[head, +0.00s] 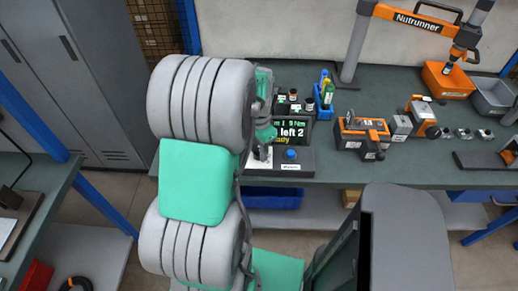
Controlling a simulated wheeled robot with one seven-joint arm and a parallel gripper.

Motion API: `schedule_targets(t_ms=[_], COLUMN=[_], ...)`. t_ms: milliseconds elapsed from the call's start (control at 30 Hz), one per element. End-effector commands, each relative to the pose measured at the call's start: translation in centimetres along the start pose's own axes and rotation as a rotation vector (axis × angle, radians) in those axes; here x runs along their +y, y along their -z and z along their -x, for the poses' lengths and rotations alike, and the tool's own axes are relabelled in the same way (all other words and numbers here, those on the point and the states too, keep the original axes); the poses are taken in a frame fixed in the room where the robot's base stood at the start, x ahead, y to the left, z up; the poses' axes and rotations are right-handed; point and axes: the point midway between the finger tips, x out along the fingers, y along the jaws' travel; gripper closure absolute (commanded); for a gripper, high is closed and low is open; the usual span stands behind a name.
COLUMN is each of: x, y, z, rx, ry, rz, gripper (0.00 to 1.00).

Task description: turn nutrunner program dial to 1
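The nutrunner controller (300,168) stands at the front edge of the bench, with a dark sloped display (296,132) above its front panel. The visible text reads roughly "m 1 8 Nm", "left 2" and "ady"; its left part is covered by my arm. A blue round button (291,154) sits on the panel. My gripper (262,154) points down at the panel's left part, over a white plate (260,165). The program dial is not clearly visible; the gripper hides that spot. I cannot tell whether the fingers touch or hold it.
The orange Nutrunner (416,20) hangs on a grey stand at the back right. A blue holder (326,98) with bottles stands behind the controller. An orange-and-grey fixture (362,135) is to its right. A blue bin (272,197) sits below the bench.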

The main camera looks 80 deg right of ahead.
Motion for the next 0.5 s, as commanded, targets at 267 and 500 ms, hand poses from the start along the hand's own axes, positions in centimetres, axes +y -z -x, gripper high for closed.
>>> schedule_targets(t_ms=[267,500], x=[0.0,0.0], y=[0.05,0.07], z=[0.04,0.14], rx=[0.001,0.002], ry=[0.001,0.001], rz=[0.0,-0.001], gripper=[0.44,0.44])
